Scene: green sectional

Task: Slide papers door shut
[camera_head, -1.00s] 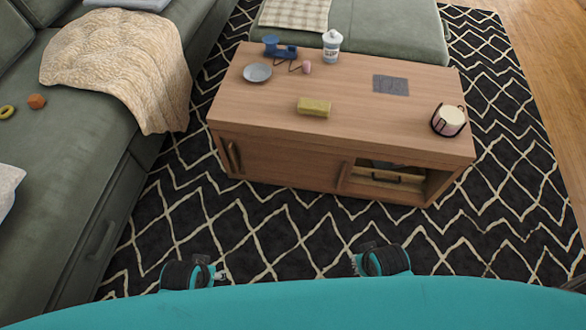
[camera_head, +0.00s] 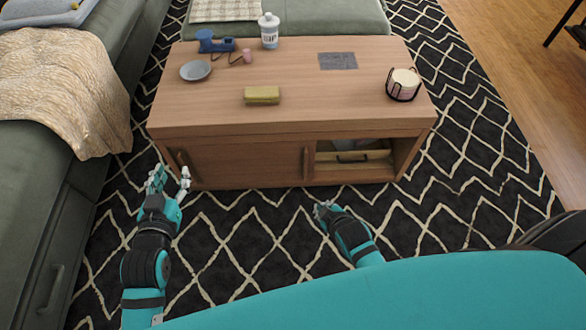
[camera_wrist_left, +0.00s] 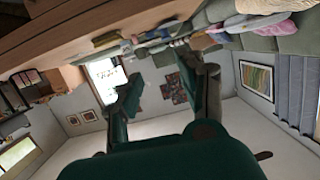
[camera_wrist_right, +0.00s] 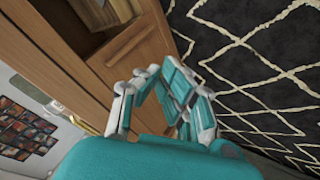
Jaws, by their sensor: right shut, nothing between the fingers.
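The wooden coffee table (camera_head: 300,118) has a sliding door (camera_head: 245,165) across the left and middle of its front. A vertical handle (camera_head: 306,162) is near the door's right edge; another handle (camera_head: 181,160) is at the far left. The right compartment (camera_head: 352,158) stands open. My left gripper (camera_head: 171,180) is open and empty in front of the table's left end; its spread fingers also show in the left wrist view (camera_wrist_left: 168,92). My right gripper (camera_head: 322,208) is shut and empty, low in front of the opening, apart from the handle. The table front fills the right wrist view's upper left (camera_wrist_right: 70,70).
A yellow sponge (camera_head: 262,95), candle (camera_head: 403,84), plate (camera_head: 195,70), white bottle (camera_head: 269,30) and blue object (camera_head: 214,42) sit on the tabletop. A green sofa (camera_head: 50,180) with a beige blanket (camera_head: 65,90) borders the left. Patterned rug (camera_head: 480,210) lies clear at right.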

